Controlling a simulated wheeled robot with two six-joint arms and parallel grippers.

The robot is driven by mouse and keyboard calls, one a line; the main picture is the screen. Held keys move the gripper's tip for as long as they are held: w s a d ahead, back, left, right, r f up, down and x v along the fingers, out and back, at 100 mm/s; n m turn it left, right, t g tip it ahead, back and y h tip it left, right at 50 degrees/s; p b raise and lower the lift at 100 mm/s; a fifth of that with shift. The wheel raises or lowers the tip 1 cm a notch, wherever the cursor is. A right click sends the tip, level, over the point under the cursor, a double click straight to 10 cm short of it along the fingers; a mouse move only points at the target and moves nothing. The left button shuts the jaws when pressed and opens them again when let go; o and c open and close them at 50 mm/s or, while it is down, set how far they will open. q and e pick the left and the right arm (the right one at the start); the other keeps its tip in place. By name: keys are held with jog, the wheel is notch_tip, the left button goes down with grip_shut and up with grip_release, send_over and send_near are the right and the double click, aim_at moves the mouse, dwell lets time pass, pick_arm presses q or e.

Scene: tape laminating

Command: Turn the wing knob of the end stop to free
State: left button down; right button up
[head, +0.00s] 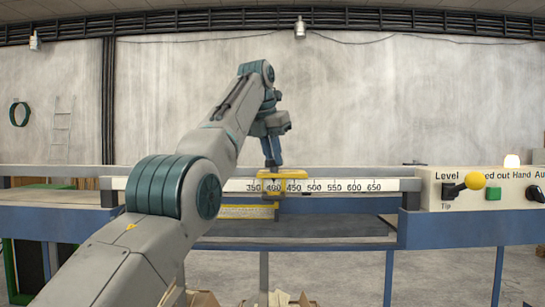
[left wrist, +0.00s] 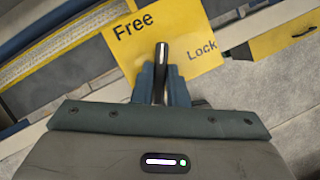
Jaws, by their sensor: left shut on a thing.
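The yellow end stop (head: 283,174) sits on the white scale rail near the 400 mark. In the left wrist view its yellow plate (left wrist: 189,27) carries the words "Free" at upper left and "Lock" at right. The dark wing knob (left wrist: 162,54) points up the picture, between the two words. My left gripper (head: 271,163) reaches down onto the end stop from above. In the left wrist view, my left gripper (left wrist: 160,76) is shut on the wing knob, with one finger on each side. The knob's lower part is hidden between the fingers. My right gripper is not in view.
The scale rail (head: 408,185) runs left to right along the blue-framed bench. At the right, a cream control panel (head: 447,201) holds a yellow-knobbed lever (head: 474,181) and a green button (head: 493,194). A second yellow piece (head: 235,212) lies below the rail.

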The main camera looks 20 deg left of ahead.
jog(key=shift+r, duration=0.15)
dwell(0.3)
pick_arm(q)
jog(key=c, duration=1.4)
grip_release()
jog(key=shift+c, duration=0.2)
